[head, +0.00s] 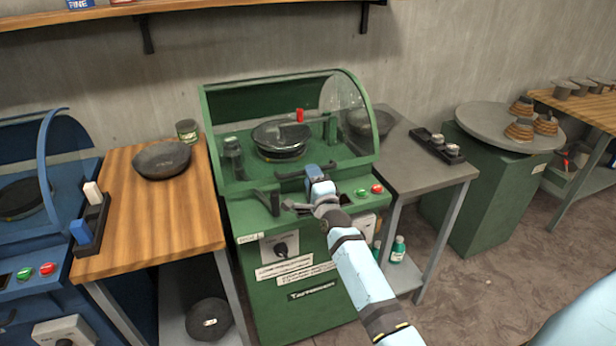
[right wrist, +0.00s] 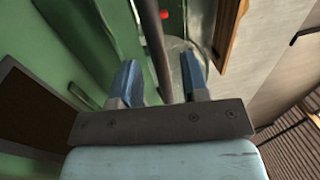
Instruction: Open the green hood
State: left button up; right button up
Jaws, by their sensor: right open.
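The green machine (head: 310,290) stands in the middle of the head view. Its curved clear hood with a green frame (head: 362,100) looks lowered over a dark round bowl (head: 280,138). A dark handle (head: 289,177) is at the hood's lower front edge. My right gripper (head: 316,173) is at this handle, with blue fingers. In the right wrist view, the open fingers (right wrist: 160,78) have a dark bar (right wrist: 155,45), seemingly the handle, between them. Whether they touch it cannot be told. My left gripper is not in view.
A wooden table (head: 190,225) with a dark bowl (head: 162,159) stands left, beside a blue machine (head: 25,240). A grey table (head: 425,170) stands right, then a round grey turntable (head: 490,125). Green and red buttons (head: 377,188) sit near my right gripper.

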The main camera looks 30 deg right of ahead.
jog(key=shift+b+x, duration=0.35)
jog(key=shift+x, duration=1)
grip_shut()
jog(key=shift+r, duration=0.1)
